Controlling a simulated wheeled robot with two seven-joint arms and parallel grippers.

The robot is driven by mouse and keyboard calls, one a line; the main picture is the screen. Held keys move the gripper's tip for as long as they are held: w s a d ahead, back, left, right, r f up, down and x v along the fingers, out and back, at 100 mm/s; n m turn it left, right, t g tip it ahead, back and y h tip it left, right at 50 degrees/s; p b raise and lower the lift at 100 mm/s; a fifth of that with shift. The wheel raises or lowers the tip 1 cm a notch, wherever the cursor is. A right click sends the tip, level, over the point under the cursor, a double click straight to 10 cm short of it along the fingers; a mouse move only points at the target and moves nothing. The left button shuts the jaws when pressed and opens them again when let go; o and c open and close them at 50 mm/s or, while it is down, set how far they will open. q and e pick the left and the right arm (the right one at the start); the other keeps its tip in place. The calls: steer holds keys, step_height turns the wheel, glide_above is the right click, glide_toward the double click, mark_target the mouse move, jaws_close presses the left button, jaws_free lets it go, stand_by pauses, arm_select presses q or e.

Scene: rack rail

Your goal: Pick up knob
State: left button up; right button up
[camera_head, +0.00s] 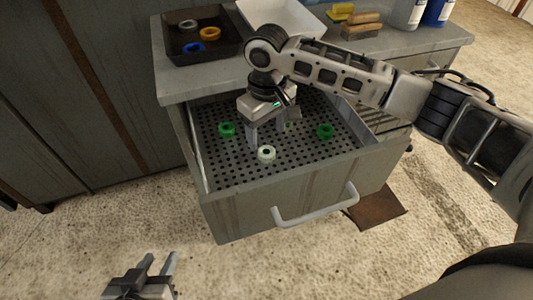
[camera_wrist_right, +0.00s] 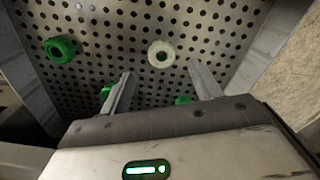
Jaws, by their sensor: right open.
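An open drawer (camera_head: 300,160) with a perforated bottom holds several small round knobs. A pale whitish one (camera_head: 266,154) lies near the drawer's front; it also shows just beyond my fingertips in the right wrist view (camera_wrist_right: 161,54). Green ones lie at the left (camera_head: 227,129) and right (camera_head: 325,131). In the wrist view, one green knob (camera_wrist_right: 60,49) is at upper left, and two others are partly hidden behind my fingers. My right gripper (camera_head: 267,138) is open and empty, pointing down inside the drawer, close behind the pale knob. My left gripper (camera_head: 159,257) is open and empty above the floor.
The drawer walls and front with its handle (camera_head: 318,208) surround the knobs. On the counter stand a dark tray (camera_head: 204,57) with ring-shaped pieces, a white bin (camera_head: 285,17), blocks or sponges (camera_head: 361,22) and bottles (camera_head: 407,14). A brown flat piece (camera_head: 378,207) lies on the floor.

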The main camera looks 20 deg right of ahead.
mark_target(267, 147)
steer(key=shift+s+a+f, duration=0.1)
steer(key=shift+s+f, duration=0.05)
steer(key=shift+f, duration=2.55)
steer(key=c, duration=1.1)
